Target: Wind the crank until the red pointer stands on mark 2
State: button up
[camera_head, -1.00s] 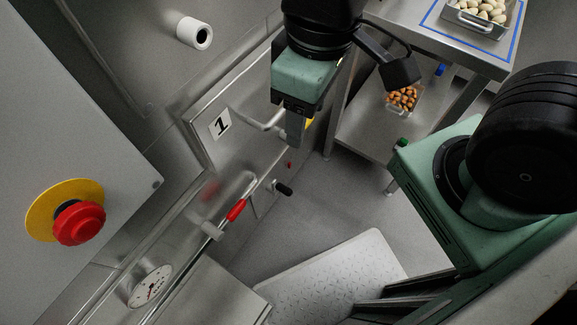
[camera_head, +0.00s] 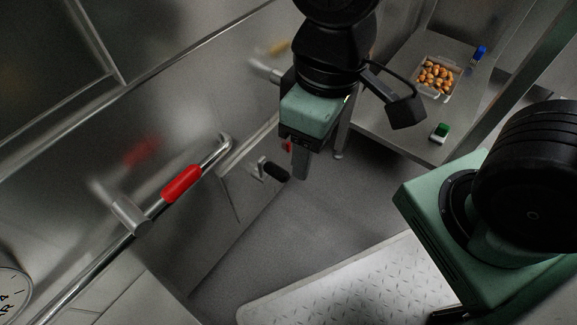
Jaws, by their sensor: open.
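The crank (camera_head: 262,166), a small metal arm with a black knob (camera_head: 277,173), sticks out low on the steel front, at the centre of the view. My gripper (camera_head: 301,164) points down just right of and above the knob in the picture; one finger shows clearly. The gripper is open and holds nothing that I can see. Whether it touches the knob I cannot tell; there appears to be a gap. A small red spot (camera_head: 287,146) shows beside the finger, partly hidden; I cannot tell if it is the pointer. Mark 2 is not readable.
A steel bar handle with a red grip (camera_head: 181,184) runs along the front, left of the crank. A round dial (camera_head: 12,296) is cut off at the left edge. A shelf at the right holds a tray of brown pieces (camera_head: 437,78). A tread-plate (camera_head: 345,277) lies below.

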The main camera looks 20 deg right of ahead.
notch_tip(320, 180, down, 26)
jog(key=b, duration=2.3)
jog(key=shift+f+b, duration=0.2)
jog(key=shift+b, duration=0.15)
jog(key=shift+c, duration=0.4)
